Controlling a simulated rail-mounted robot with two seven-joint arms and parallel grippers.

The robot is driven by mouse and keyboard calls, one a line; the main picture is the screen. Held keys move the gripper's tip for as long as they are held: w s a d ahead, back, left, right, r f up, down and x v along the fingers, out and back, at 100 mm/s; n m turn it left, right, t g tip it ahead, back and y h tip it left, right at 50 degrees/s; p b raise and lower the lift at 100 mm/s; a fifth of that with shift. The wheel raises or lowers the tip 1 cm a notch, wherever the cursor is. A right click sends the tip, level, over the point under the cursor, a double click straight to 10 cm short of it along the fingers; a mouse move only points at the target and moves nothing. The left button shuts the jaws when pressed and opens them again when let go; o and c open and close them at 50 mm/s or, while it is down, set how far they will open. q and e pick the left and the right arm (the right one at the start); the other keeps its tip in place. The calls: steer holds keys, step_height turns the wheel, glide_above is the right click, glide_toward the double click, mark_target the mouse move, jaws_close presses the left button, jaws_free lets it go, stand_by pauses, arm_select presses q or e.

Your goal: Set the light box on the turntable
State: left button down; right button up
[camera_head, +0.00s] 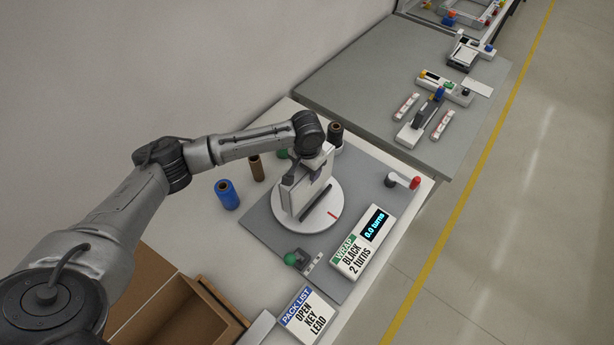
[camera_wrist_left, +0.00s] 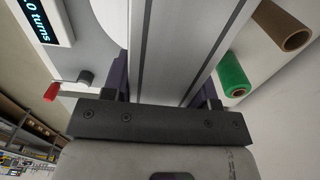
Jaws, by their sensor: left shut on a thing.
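The light box (camera_head: 301,193) is a pale upright frame standing over the white round turntable (camera_head: 325,216). I cannot tell whether its lower edge touches the disc. My left gripper (camera_head: 305,170) is shut on the top of the light box. In the left wrist view, the fingers of the left gripper (camera_wrist_left: 165,90) lie on either side of the light box (camera_wrist_left: 180,45), whose grooved edge fills the middle. The turntable has a red mark and a dark slot or bar near its right side. My right gripper is not in view.
A cardboard box (camera_head: 187,315) is at front left.

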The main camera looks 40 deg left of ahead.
arm_select(q)
steer(key=shift+f, duration=1.8)
steer(key=shift+c, duration=2)
jaws_free()
steer(key=shift+f, duration=0.2)
step_height(320, 180, up, 12)
steer(key=shift+r, duration=0.15)
